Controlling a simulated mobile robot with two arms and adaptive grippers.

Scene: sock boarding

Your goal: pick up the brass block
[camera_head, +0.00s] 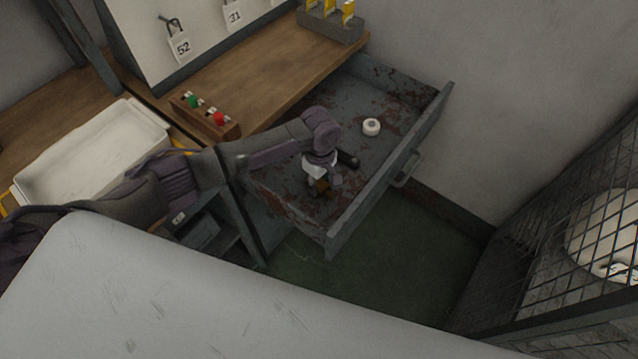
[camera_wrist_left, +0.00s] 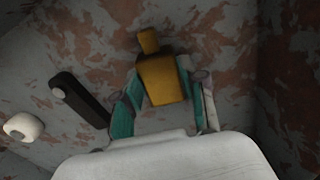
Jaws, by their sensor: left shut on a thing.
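The brass block (camera_wrist_left: 162,80) shows in the left wrist view as a yellow-brown block with a smaller knob at one end. My left gripper (camera_wrist_left: 158,92) is shut on it, with a teal-padded finger on each side. In the head view my left gripper (camera_head: 319,182) reaches down into the open drawer (camera_head: 339,238), and a small part of the brass block (camera_head: 321,185) shows at its fingers. Whether the block touches the drawer floor, I cannot tell. My right gripper is not in view.
A white round roll (camera_head: 371,127) and a black handle-like object (camera_head: 348,159) lie in the drawer near the gripper; both also show in the left wrist view. The drawer walls surround the gripper. A wooden bench top (camera_head: 262,75) with a red and green button strip (camera_head: 205,115) stands beside it.

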